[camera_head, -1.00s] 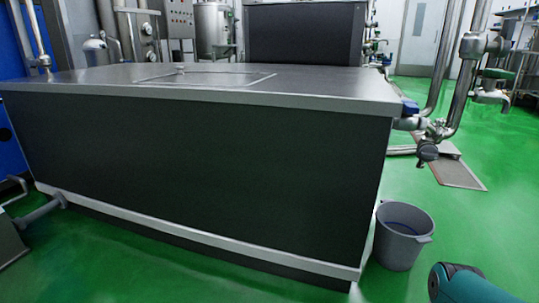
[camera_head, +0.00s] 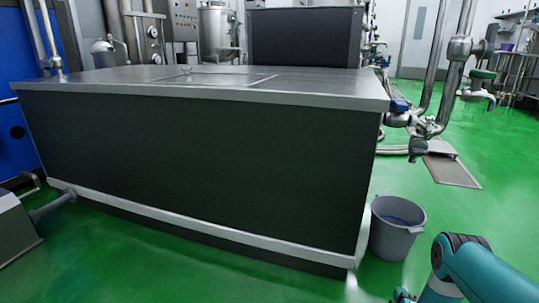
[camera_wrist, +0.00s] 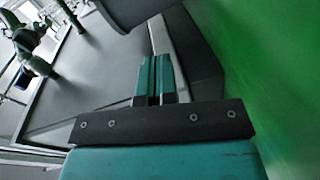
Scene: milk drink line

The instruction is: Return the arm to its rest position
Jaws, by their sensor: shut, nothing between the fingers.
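My teal arm (camera_head: 485,270) shows at the lower right of the head view, beside the grey bucket. My gripper (camera_wrist: 154,80) is in the wrist view, its two teal fingers side by side and touching, with nothing between them. In the head view only a small part near the bottom edge may belong to the gripper; its fingers are not clear there.
A large steel-topped tank with dark sides (camera_head: 200,165) fills the middle. A grey bucket (camera_head: 396,243) stands on the green floor by its right corner. Pipes and valves (camera_head: 455,75) rise at the right. Open green floor (camera_head: 480,215) lies right of the bucket.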

